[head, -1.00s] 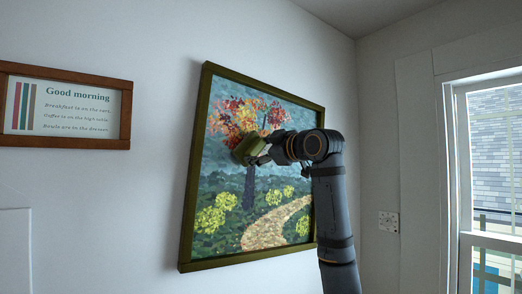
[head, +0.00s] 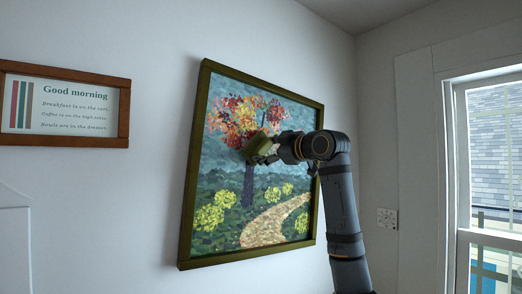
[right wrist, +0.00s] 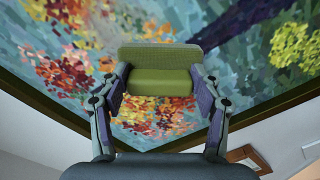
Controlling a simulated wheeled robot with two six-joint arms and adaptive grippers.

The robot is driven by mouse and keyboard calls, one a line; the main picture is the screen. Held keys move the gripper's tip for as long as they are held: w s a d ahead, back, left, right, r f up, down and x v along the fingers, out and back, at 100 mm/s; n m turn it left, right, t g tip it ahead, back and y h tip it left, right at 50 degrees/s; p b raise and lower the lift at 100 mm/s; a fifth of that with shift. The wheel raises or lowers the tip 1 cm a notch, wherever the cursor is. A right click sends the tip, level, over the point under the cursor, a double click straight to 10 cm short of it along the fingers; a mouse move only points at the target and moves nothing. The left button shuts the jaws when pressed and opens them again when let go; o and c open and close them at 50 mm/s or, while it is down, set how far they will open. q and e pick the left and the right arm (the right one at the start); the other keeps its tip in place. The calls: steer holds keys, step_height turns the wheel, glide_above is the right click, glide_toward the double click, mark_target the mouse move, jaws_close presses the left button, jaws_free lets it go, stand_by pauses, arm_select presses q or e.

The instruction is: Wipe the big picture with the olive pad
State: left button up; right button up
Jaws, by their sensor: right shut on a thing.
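The big picture (head: 222,178) hangs on the wall in a dark olive frame. It shows a tree with red and orange leaves, yellow bushes and a path. My right gripper (head: 266,150) is shut on the olive pad (head: 255,146) and holds it at the picture's middle, by the tree's leaves. In the right wrist view the pad (right wrist: 160,80) sits between both fingers, with the painted surface right behind it. I cannot tell whether the pad touches the painting. My right arm hides part of the picture's right side. My left gripper does not show.
A small framed sign (head: 66,106) reading "Good morning" hangs on the wall to the left. A window (head: 490,180) is at the right, with a white wall plate (head: 387,219) beside it. The wall between sign and picture is bare.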

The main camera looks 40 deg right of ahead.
steer(key=shift+d, duration=0.65)
steer(key=d, duration=0.3)
steer(key=d+p, duration=0.1)
steer(key=d, duration=0.1)
steer(key=shift+s+d+f, duration=0.2)
steer(key=shift+d+f, duration=0.1)
steer(key=shift+f, duration=0.05)
steer(key=shift+a+p, duration=0.15)
steer(key=shift+p, duration=0.25)
stand_by(0.5)
steer(key=shift+a, duration=0.15)
